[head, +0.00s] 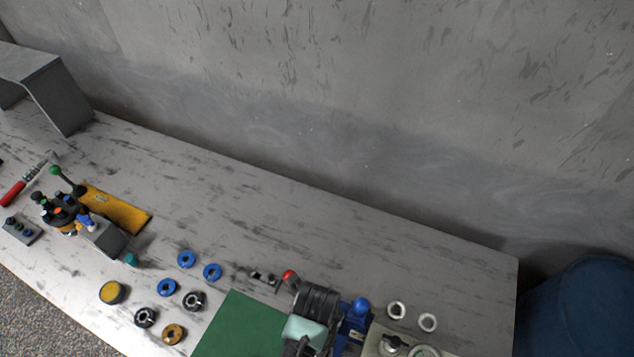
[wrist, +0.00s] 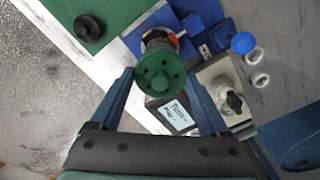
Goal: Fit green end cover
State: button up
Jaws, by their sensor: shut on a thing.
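The green end cover (wrist: 160,74) is a round disc with several small holes, seen face-on in the wrist view. My gripper (wrist: 161,80) has its two blue fingers on either side of the cover and is shut on it. Directly beyond the cover is a partly hidden motor body (wrist: 158,37) with dark, silver and red parts, by a blue fixture (wrist: 207,37). I cannot tell whether the cover touches the motor body. In the head view my arm hides the cover.
A green mat (head: 235,326) carries a black round part (wrist: 88,28). A blue knob (wrist: 243,43), white rings (head: 396,310) and a grey block with a black knob (wrist: 232,101) stand right of the motor. Several blue rings (head: 187,259) lie left.

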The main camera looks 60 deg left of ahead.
jog(key=shift+w+a, duration=0.1)
jog(key=shift+s+f+b, duration=0.25)
jog(key=shift+f+b, duration=0.3)
jog(key=shift+b, duration=0.2)
jog(key=shift+f+b, duration=1.1)
jog(key=shift+b, duration=0.15)
jog(key=shift+w+p, duration=0.1)
jog(key=shift+p, duration=0.2)
jog(key=shift+f, duration=1.05)
dwell(1.7)
jog(key=o, duration=1.6)
jog(key=shift+r, duration=0.1)
